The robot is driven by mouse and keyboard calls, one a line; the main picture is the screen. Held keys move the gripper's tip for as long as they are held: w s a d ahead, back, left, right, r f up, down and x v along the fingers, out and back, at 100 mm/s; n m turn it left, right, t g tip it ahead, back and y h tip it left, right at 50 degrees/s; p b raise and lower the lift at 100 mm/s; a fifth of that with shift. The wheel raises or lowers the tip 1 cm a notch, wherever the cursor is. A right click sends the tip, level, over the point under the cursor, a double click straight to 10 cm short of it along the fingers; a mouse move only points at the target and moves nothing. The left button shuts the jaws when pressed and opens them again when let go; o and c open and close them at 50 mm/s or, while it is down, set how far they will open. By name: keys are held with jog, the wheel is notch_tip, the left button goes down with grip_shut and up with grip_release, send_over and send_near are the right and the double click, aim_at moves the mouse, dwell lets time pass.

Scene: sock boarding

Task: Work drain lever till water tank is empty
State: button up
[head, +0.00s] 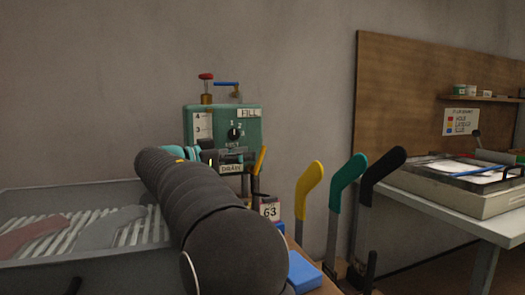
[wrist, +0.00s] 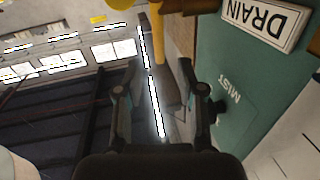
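The green tank unit (head: 222,117) stands against the wall, with a FILL label (head: 249,113) and a dial. Its DRAIN label (head: 231,168) is low on the front and appears upside down in the wrist view (wrist: 268,20). A yellow lever (head: 260,160) stands just right of that label. A yellow bar (wrist: 157,35) shows in the wrist view, beyond the fingertips. My gripper (wrist: 154,85) is open, its fingers apart with nothing visibly held. In the head view my arm hides most of it and the tank's lower part. I cannot read the water level.
A grey tray (head: 55,191) with flat sock-shaped forms lies left. Yellow (head: 308,190), green (head: 343,180) and black (head: 380,175) upright forms stand right of my arm. A blue block (head: 304,271) lies near them. A table (head: 463,220) stands farther right.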

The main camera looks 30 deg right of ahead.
aim_at(263, 152)
jog(key=shift+s+d+p, duration=0.15)
jog(key=shift+d+p, duration=0.05)
jog(key=shift+d, duration=1.35)
jog(key=shift+s+d+p, duration=0.1)
jog(key=shift+d+p, duration=0.05)
jog(key=shift+d, duration=1.35)
grip_shut()
